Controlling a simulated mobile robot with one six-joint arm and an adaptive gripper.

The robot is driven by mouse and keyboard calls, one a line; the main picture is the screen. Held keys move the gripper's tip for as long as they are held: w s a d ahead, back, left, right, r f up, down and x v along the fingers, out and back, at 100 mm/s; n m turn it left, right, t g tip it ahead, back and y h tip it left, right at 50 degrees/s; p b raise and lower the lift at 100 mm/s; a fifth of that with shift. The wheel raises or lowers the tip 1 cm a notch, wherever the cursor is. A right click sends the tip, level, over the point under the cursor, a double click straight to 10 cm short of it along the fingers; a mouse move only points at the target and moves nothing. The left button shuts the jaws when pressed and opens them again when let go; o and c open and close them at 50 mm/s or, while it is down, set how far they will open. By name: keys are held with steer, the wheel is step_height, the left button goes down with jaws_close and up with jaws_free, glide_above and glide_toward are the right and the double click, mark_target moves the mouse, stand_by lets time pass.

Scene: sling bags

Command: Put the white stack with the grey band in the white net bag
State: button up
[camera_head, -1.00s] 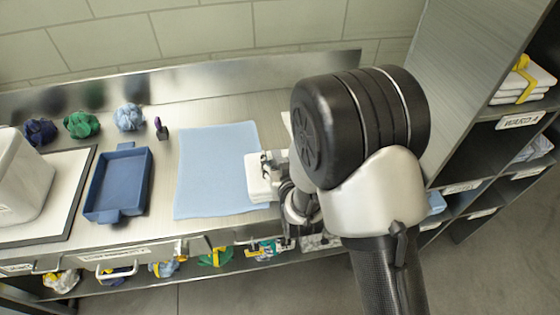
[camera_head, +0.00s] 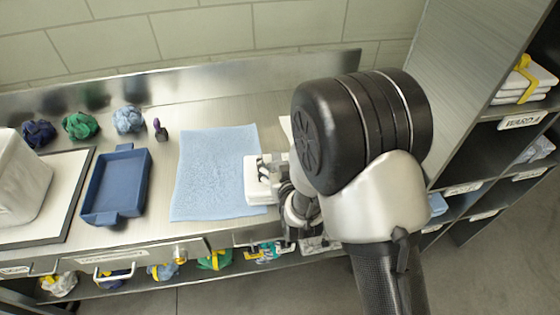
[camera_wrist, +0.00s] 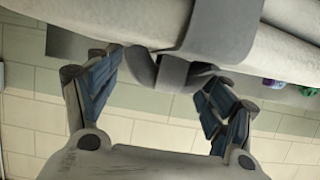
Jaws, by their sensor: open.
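The white stack (camera_head: 256,186) lies at the right edge of the light blue cloth on the counter, partly hidden by my gripper. In the wrist view the white stack (camera_wrist: 100,12) fills the top, very close, with a grey band (camera_wrist: 222,30) around it and a grey loop or knot hanging from the band. My gripper (camera_head: 270,170) is at the right side of the stack. In the wrist view my gripper (camera_wrist: 160,75) is open, its two fingers apart on either side of the loop. I cannot clearly make out the white net bag; a whitish bundle (camera_head: 60,284) sits on the lower shelf.
The light blue cloth (camera_head: 212,180) lies on the counter. A blue tray (camera_head: 118,185), a white bin (camera_head: 20,180) and crumpled dark blue, green (camera_head: 81,125) and light blue bundles are to the left. A labelled shelf unit (camera_head: 475,130) stands right. Bare counter shows behind the cloth.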

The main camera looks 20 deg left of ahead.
steer(key=shift+s+d+f, duration=0.2)
steer(key=shift+s+f, duration=0.2)
steer(key=shift+f, duration=0.25)
steer(key=shift+r+p, duration=0.55)
steer(key=shift+p, duration=0.15)
steer(key=r+p+v, duration=0.1)
steer(key=p+v, duration=0.5)
steer(key=v, duration=0.3)
steer(key=shift+r, duration=0.35)
steer(key=shift+p+v, duration=1.05)
steer(key=shift+p, duration=1.8)
steer(key=shift+f, duration=0.25)
